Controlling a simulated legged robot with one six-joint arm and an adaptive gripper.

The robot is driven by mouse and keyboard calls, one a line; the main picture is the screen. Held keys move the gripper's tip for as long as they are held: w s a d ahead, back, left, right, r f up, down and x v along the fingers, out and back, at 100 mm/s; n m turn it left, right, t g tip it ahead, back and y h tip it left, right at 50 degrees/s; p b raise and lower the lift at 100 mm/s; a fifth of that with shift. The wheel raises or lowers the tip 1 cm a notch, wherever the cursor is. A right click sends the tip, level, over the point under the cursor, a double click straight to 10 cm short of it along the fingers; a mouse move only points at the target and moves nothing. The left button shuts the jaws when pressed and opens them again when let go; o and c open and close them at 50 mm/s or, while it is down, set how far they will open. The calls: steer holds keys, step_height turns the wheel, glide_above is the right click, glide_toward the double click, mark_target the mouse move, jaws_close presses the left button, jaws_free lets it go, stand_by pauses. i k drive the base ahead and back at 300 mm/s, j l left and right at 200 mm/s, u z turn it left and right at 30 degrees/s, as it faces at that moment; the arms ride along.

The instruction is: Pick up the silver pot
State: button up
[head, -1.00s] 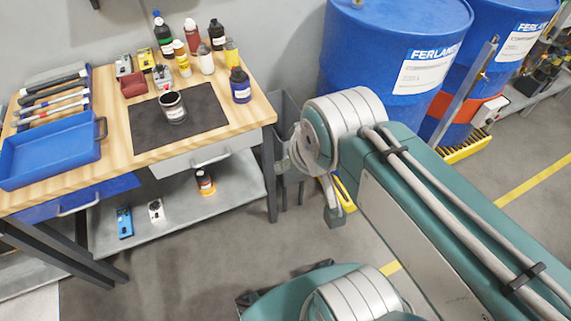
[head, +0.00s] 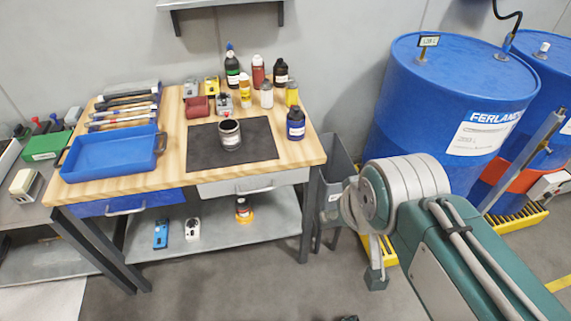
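The silver pot (head: 230,135) is a small metal can with a dark top and a pale label band. It stands upright on a black mat (head: 262,152) on the wooden workbench. Nothing touches it. My arm comes in from the lower right, and its end part, which looks like my gripper (head: 376,268), hangs down right of the bench, beyond the bench's front right leg. It is well apart from the pot. The fingers are too small and partly hidden behind my arm to tell whether they are open.
Several bottles (head: 258,72) stand behind the mat, with a blue bottle (head: 296,123) to its right. A blue tray (head: 113,154) and several brushes lie at the left. A grey bin (head: 332,180) and blue drums (head: 425,110) stand right of the bench. A wall shelf (head: 222,3) hangs above.

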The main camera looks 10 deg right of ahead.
mark_target(228, 128)
steer(key=i+j+z, duration=0.1)
steer(key=j, duration=0.25)
steer(key=i+j+z, duration=0.1)
steer(key=i+j, duration=0.2)
steer(key=i+j+z, duration=0.1)
steer(key=j, duration=0.3)
steer(key=i+j+z, duration=0.15)
steer(key=j, duration=0.25)
steer(key=i+j+z, duration=0.1)
steer(key=j, duration=0.3)
steer(key=i, duration=0.1)
